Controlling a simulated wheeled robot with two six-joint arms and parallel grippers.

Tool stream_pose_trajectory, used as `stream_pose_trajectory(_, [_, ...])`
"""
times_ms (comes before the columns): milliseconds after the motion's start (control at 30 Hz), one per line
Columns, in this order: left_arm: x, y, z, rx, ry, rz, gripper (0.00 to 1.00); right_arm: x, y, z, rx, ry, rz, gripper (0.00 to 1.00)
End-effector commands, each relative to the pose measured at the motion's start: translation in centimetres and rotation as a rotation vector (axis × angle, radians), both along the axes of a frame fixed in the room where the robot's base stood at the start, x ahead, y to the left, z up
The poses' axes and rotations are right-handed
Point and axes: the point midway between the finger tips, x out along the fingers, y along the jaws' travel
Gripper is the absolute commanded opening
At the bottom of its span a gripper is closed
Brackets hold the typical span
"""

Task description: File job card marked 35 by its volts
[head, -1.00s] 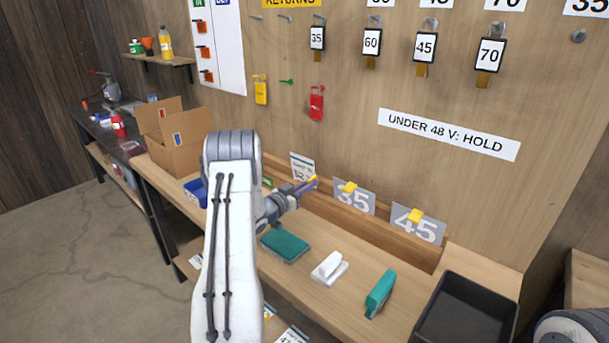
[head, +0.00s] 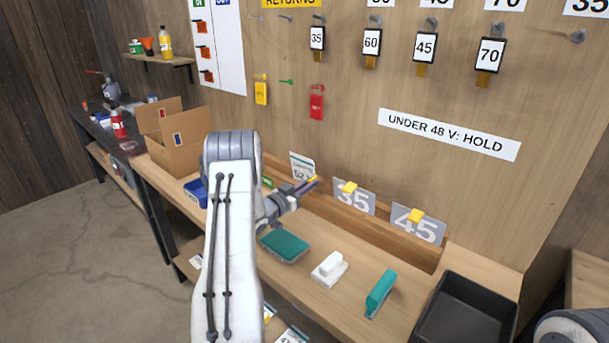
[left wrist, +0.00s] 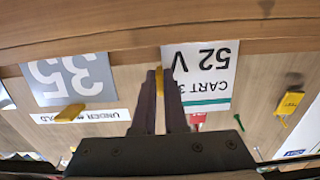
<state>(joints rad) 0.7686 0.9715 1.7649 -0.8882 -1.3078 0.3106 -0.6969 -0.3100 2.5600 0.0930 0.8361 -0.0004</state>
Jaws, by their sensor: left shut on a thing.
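The job card (head: 302,165), white with a green stripe, stands near the wooden trough (head: 330,215) in the head view. In the left wrist view the card (left wrist: 212,75) appears upside down and reads "CART 3", its last digit hidden, and "52 V". My left gripper (head: 308,186) is shut on the card's yellow tab at one edge; the fingertips (left wrist: 159,74) show in the left wrist view. Grey divider 35 (head: 343,204) with a yellow tab is just right of the gripper, and divider 45 (head: 420,231) is further right. My right gripper is out of view.
A sign (head: 448,135) on the wall reads "UNDER 48 V: HOLD". Numbered tags hang above it. A teal pad (head: 285,245), a white block (head: 328,267), a teal block (head: 380,290) and a black tray (head: 465,310) are on the bench. A cardboard box (head: 185,150) stands left.

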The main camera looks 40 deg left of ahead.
Motion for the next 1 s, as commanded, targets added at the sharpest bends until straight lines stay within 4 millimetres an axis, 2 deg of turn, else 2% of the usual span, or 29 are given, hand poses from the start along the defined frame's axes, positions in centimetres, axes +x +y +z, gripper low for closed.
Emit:
stream_pose_trajectory(567, [0.0, 0.0, 0.0, 0.000, 0.001, 0.000, 0.00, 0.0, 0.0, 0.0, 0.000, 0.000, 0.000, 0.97])
stream_pose_trajectory(1000, [0.0, 0.0, 1.2, 0.000, 0.000, 0.000, 0.00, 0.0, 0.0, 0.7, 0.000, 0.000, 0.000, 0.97])
